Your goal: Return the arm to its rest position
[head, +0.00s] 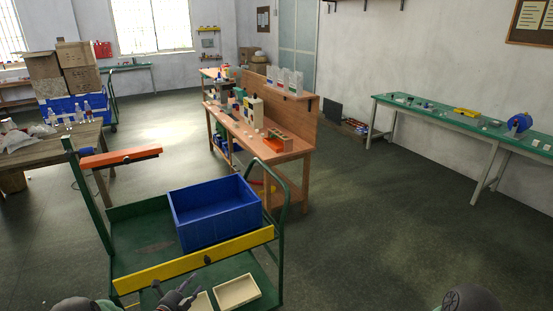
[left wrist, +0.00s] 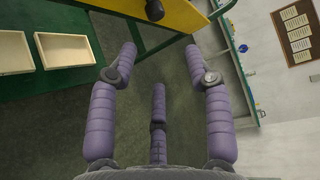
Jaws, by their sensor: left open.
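My left gripper (head: 177,291) is low in the head view, in front of the cart's yellow bar. In the left wrist view its purple padded fingers (left wrist: 160,58) are spread wide, with nothing between them. Bare floor shows behind the fingers. My right gripper is not seen in either view.
A green cart (head: 125,240) carries a blue bin (head: 214,212), with a yellow bar (head: 195,261) along its near side. Shallow cream trays (head: 237,291) lie near the gripper. A wooden workbench (head: 255,140) stands beyond. A green-topped table (head: 455,116) runs along the right wall. Floor at right is clear.

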